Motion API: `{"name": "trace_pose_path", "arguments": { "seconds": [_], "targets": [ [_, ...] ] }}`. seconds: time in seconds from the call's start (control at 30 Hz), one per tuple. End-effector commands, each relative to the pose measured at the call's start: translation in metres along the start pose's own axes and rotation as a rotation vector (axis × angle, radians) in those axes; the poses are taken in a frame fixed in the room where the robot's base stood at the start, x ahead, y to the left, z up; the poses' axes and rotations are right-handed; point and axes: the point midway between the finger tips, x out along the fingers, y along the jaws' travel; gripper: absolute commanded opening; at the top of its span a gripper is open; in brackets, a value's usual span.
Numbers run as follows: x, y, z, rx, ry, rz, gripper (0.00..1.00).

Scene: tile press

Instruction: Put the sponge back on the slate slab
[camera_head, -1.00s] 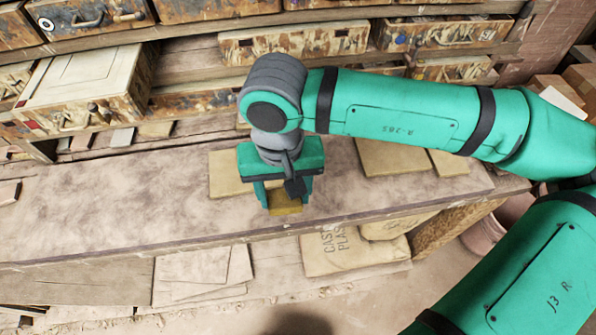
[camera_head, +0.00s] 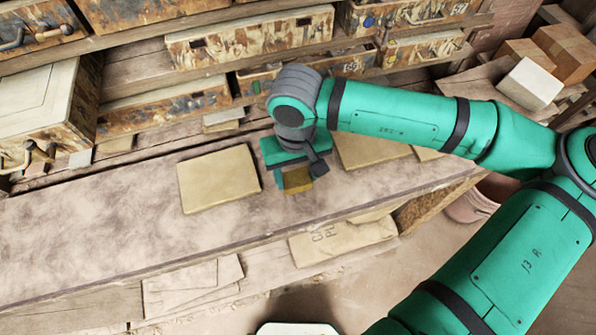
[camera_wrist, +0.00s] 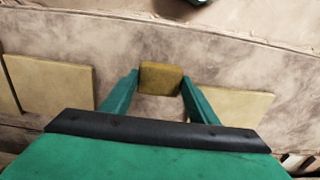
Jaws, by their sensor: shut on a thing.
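The sponge (camera_head: 297,180) is a small mustard-brown block between the fingers of my gripper (camera_head: 297,186). It also shows in the wrist view (camera_wrist: 160,77), with one finger on each side. My gripper is shut on it and points down over the bench, between two tan slabs. One flat tan slab (camera_head: 218,178) lies to its left in the head view, another (camera_head: 370,149) to its right. No dark slate shows, and I cannot tell which slab is the slate one. I cannot tell whether the sponge touches the bench.
The dusty bench (camera_head: 90,225) has wide clear room at the left. Worn drawers (camera_head: 250,40) line the back. A paper sack (camera_head: 340,240) lies on a lower shelf under the front edge. A white block (camera_head: 530,84) and cardboard boxes (camera_head: 566,50) stand at the right.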

Motion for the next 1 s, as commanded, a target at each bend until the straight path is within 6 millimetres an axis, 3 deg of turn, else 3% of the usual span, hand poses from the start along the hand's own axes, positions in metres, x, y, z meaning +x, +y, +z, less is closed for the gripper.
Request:
{"name": "trace_pose_path", "arguments": {
  "seconds": [0.17,0.43,0.87,0.9,0.93,1.0],
  "targets": [
    [0.01,0.006,-0.001,0.003,0.0,-0.001,0.29],
    [0.042,0.01,-0.001,0.008,0.001,-0.002,0.29],
    [0.047,0.014,0.001,0.015,0.001,0.0,0.29],
    [0.047,0.014,0.001,0.015,0.001,0.0,0.63],
    [0.047,0.014,0.001,0.016,0.001,0.0,0.7],
    [0.047,0.014,0.001,0.016,0.001,0.0,0.72]
  ]
}}
